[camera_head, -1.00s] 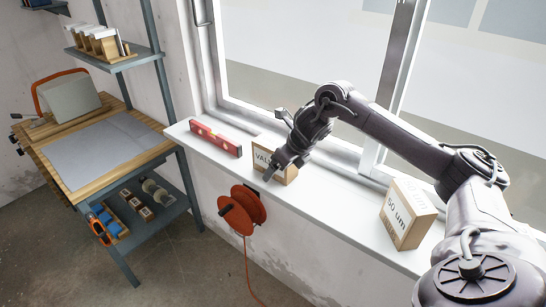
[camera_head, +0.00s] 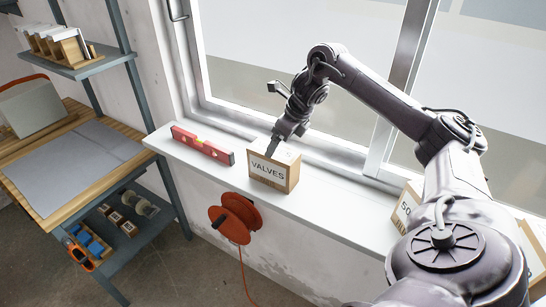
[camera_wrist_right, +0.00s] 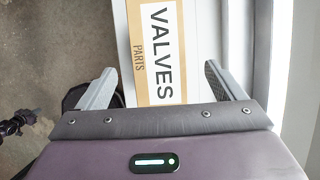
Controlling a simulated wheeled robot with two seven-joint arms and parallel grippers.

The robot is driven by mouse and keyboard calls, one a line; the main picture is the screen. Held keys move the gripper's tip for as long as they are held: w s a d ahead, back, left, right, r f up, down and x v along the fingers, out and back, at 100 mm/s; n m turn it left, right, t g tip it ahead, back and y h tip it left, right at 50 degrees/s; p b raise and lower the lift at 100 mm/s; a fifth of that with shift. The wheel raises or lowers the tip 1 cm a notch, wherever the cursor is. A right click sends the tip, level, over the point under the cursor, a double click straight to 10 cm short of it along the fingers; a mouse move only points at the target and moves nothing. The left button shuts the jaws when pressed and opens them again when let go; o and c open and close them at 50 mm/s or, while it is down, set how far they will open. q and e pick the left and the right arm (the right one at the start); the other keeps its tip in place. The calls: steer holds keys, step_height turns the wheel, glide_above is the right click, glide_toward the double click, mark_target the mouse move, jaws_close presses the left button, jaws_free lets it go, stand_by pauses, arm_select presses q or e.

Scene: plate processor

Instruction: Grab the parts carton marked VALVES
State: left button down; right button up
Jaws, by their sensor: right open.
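The carton marked VALVES (camera_head: 268,172) is a small brown and white box standing upright on the white window sill (camera_head: 335,213). Its label faces the room and reads clearly in the head view. My right gripper (camera_head: 274,150) is at the top of the carton, coming down from behind it in the picture. In the right wrist view the carton (camera_wrist_right: 160,45) fills the space ahead of my right gripper (camera_wrist_right: 160,75). Its open fingers appear on either side of the carton's label face. I cannot tell whether they touch it. My left gripper is not in view.
A red spirit level (camera_head: 203,145) lies on the sill left of the carton. Another carton (camera_head: 407,207) stands farther right, partly behind my arm. An orange cable reel (camera_head: 235,217) hangs on the wall below. A workbench (camera_head: 75,160) is at left.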

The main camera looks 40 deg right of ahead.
mark_target(274, 165)
steer(key=p+x, duration=0.1)
steer(key=x, duration=0.1)
steer(key=shift+w+a+f+p, duration=0.15)
steer(key=shift+a+f+p, duration=0.05)
steer(key=shift+f+p, duration=0.1)
steer(key=shift+x, duration=1.05)
steer(key=shift+d+r, duration=0.1)
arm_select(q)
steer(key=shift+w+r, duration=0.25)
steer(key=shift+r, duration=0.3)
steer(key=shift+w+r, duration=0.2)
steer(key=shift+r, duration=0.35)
arm_select(e)
steer(key=shift+f, duration=0.25)
steer(key=c, duration=1.9)
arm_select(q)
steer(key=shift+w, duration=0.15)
arm_select(e)
steer(key=shift+w+r, duration=0.1)
jaws_close()
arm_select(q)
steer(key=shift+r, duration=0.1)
arm_select(e)
steer(key=shift+r, duration=0.1)
